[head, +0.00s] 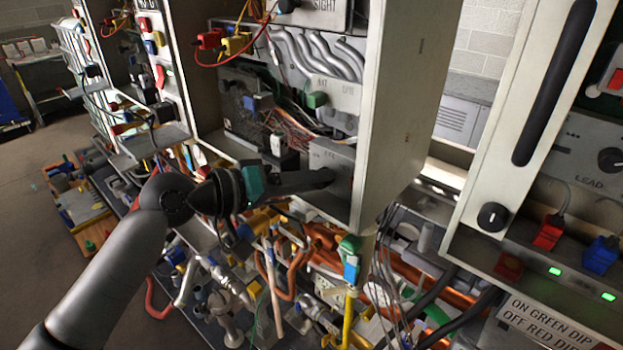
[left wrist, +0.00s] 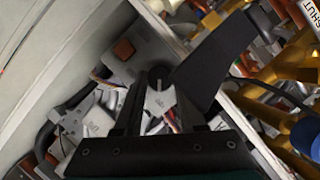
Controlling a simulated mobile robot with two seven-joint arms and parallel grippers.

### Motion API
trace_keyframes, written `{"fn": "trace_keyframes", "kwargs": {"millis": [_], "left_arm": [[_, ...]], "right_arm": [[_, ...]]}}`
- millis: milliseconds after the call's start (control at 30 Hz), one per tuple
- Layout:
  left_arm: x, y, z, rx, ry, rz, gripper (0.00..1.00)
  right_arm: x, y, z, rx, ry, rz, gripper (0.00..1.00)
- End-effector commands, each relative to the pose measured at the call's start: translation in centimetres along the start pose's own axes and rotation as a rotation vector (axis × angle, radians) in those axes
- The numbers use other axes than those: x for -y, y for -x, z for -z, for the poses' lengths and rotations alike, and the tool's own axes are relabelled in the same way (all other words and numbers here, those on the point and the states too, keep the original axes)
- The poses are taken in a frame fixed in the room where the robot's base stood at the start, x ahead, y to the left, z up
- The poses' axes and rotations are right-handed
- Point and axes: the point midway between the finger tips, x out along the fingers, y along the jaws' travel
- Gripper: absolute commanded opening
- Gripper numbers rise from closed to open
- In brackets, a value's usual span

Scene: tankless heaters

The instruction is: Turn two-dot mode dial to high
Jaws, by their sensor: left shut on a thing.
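A grey box (head: 342,160) stands low in the open middle cabinet in the head view, with faint lettering on it. My left gripper (head: 326,178) reaches in from the left, its fingertips at the front of this box. In the left wrist view a small round dark dial (left wrist: 158,76) sits between the tips of my left gripper (left wrist: 155,84), which is shut on it. The fingers hide most of the dial in the head view, and I cannot read its dots or setting. My right gripper is not in view.
The cabinet's side wall (head: 400,110) rises just right of the box. A right-hand panel carries a black knob (head: 492,217) and a knob (head: 611,160) marked LEAD. Loose wires (head: 290,128) hang behind the gripper. Pipes and cables (head: 300,260) crowd the space below.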

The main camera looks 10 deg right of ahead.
Motion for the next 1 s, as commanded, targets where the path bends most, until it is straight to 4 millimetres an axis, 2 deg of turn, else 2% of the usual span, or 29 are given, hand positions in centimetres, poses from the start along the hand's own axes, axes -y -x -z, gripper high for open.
{"fn": "trace_keyframes", "kwargs": {"millis": [267, 800, 1000], "left_arm": [[-0.3, 0.1, 0.1, 0.001, -0.145, 0.06, 0.0], [-0.7, 0.1, 0.1, 0.001, -0.612, 0.252, 0.0], [-0.7, 0.0, -0.1, 0.0, -0.786, 0.323, 0.0]], "right_arm": [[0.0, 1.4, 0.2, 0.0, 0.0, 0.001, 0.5], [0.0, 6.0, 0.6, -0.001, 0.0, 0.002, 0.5], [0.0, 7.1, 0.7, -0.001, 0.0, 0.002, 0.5]]}}
